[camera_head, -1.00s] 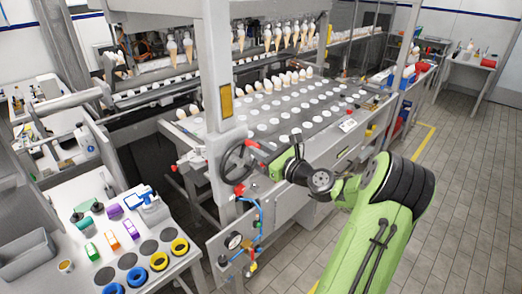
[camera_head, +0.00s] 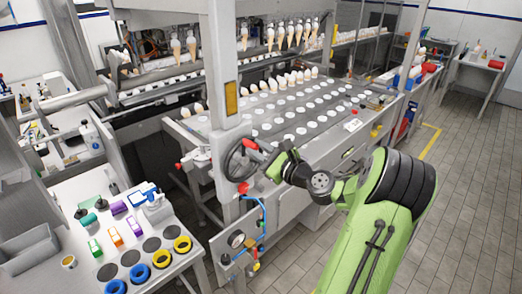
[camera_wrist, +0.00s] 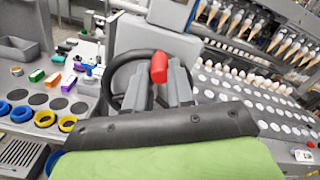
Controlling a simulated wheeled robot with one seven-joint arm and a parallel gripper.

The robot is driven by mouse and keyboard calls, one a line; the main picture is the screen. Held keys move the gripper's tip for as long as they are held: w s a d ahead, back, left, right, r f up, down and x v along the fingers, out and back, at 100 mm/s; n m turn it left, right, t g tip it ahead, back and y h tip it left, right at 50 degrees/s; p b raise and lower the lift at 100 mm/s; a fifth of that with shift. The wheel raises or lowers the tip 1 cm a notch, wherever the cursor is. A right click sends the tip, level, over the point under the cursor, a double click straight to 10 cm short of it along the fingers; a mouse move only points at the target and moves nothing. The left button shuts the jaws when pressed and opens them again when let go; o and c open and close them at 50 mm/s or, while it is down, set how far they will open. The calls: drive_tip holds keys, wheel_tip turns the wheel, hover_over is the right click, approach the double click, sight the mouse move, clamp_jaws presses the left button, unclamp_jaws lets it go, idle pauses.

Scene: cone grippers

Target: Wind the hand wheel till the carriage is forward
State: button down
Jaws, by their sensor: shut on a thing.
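The black hand wheel (camera_head: 231,165) is mounted at the near end of the machine, by the grey post. Its red handle (camera_head: 250,144) is at the upper right of the rim. My gripper (camera_head: 264,151) reaches it from the right. In the wrist view, my gripper (camera_wrist: 160,84) has its two grey fingers on either side of the red handle (camera_wrist: 158,67), shut on it, with the wheel (camera_wrist: 118,70) behind and to the left. Rows of cones (camera_head: 289,40) hang from the machine's upper part. I cannot tell which part is the carriage.
A flat bed (camera_head: 270,125) with rows of white discs lies behind the wheel. The post (camera_head: 221,70) stands just behind the wheel. A gauge (camera_head: 237,240) and blue hose sit below it. A side table (camera_head: 75,225) with coloured items is at left. Tiled floor is free at right.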

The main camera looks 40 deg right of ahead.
drive_tip(key=c, duration=1)
unclamp_jaws()
drive_tip(key=shift+a, duration=0.2)
drive_tip(key=shift+s+d, duration=0.1)
drive_tip(key=shift+d, duration=0.05)
drive_tip(key=s+b, duration=0.1)
drive_tip(key=s, duration=1.4)
drive_tip(key=shift+s+d, duration=0.1)
drive_tip(key=shift+s, duration=0.2)
